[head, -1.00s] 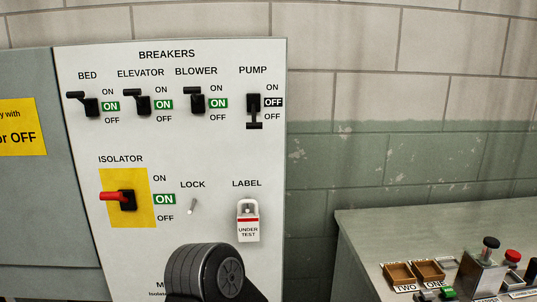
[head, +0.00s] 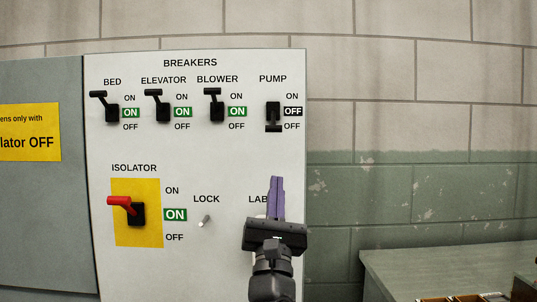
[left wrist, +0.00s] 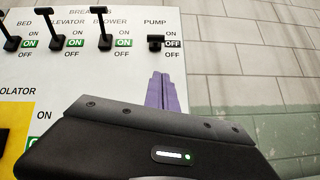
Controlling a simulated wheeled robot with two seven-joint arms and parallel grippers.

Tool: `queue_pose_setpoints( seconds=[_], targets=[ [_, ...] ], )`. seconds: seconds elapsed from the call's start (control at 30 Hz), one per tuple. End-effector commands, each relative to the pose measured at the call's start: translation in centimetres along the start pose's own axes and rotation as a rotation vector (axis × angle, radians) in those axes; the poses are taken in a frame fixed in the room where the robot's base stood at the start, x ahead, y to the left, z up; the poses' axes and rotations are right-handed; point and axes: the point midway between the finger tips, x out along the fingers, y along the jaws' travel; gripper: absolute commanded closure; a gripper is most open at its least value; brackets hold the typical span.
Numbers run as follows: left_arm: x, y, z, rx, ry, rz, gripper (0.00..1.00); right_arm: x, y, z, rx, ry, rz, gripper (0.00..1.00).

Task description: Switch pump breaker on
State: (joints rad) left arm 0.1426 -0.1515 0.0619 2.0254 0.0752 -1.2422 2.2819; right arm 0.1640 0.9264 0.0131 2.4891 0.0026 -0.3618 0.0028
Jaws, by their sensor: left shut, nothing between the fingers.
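The pump breaker (head: 273,115) is a black switch at the right of the breaker row. Its handle points down, and the indicator beside it reads OFF. It also shows in the left wrist view (left wrist: 156,42). My left gripper (head: 276,182) has purple fingers pressed together with nothing between them. It is below the pump breaker in the head view, apart from the handle in the picture, and covers most of the LABEL area. Its fingers (left wrist: 160,80) point up toward the breaker in the left wrist view. My right gripper is not in view.
Bed (head: 111,110), elevator (head: 162,110) and blower (head: 216,110) breakers have handles up and read ON. The red-handled isolator (head: 125,205) reads ON. A lock toggle (head: 204,221) is left of my gripper. A desk (head: 450,262) stands at lower right.

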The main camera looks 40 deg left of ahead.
Motion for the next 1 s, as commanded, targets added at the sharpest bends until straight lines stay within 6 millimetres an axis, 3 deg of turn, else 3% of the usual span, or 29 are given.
queue_pose_setpoints(
  seconds=[0.2,0.67,1.0],
  targets=[
    [0.4,1.9,1.7,-0.186,-0.055,0.056,1.00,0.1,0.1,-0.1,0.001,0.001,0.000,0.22],
    [0.8,1.9,1.7,-0.197,-0.057,0.056,1.00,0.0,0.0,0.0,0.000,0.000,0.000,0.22],
    [5.2,2.3,2.0,-0.196,-0.057,0.057,1.00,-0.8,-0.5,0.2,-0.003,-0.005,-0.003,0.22]
  ],
)
